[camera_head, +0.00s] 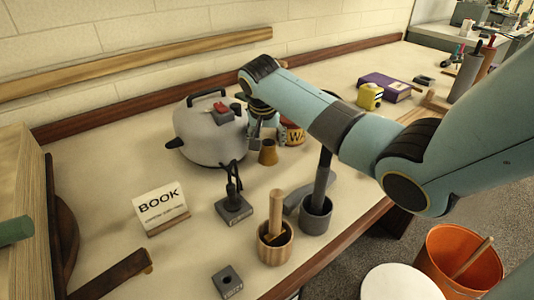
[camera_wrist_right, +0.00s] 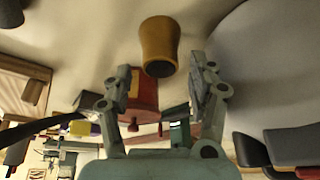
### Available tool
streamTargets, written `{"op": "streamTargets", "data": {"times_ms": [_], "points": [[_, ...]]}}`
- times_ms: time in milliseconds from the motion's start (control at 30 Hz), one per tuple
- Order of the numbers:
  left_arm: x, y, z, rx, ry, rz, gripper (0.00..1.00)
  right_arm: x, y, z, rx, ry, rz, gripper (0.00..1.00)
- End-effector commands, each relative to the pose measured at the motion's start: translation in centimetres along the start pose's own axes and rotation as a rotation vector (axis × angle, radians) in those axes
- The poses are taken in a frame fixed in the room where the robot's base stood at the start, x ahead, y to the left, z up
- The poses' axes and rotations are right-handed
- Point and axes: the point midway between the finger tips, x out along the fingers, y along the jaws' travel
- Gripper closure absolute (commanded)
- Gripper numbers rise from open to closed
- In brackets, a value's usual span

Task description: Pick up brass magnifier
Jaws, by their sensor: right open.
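The brass magnifier (camera_head: 268,152) is a small, waisted, golden-brown piece standing upright on the bench, just right of the grey pot. In the right wrist view the magnifier (camera_wrist_right: 160,45) is ahead of the fingertips, roughly centred between them. My right gripper (camera_head: 257,128) is partly hidden by its own arm and hangs beside the pot, close to the magnifier. In the right wrist view the right gripper (camera_wrist_right: 164,84) has its fingers apart with nothing held; the magnifier appears clear of both. My left gripper is not in view.
The grey lidded pot (camera_head: 212,135) crowds the gripper's left. A red tin (camera_head: 292,134) is close behind the magnifier. A black stamp-like piece (camera_head: 234,205), a wooden cup (camera_head: 275,243), a dark cup (camera_head: 316,216) and a BOOK sign (camera_head: 160,208) stand nearer the front.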

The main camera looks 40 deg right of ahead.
Motion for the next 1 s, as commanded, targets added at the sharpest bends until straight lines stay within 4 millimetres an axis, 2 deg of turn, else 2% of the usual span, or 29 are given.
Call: {"op": "streamTargets", "data": {"times_ms": [200, 300, 567, 900, 933, 1000], "points": [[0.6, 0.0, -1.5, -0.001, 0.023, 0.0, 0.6, 3.5, -0.2, 0.1, 0.0, -0.002, 0.003, 0.41], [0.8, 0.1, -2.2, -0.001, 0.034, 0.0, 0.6, 4.5, -0.2, 0.0, 0.0, -0.001, 0.001, 0.41], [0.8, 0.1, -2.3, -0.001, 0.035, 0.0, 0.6, 4.8, -0.2, 0.0, -0.001, 0.0, 0.001, 0.41], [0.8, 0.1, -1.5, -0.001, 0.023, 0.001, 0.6, 4.8, -0.2, 0.0, -0.001, 0.0, 0.001, 0.84], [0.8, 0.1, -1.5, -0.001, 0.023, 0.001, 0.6, 4.8, -0.2, 0.0, -0.001, 0.0, 0.001, 0.88], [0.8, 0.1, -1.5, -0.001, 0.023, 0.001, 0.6, 4.8, -0.2, 0.0, -0.001, 0.0, 0.001, 0.88]]}}
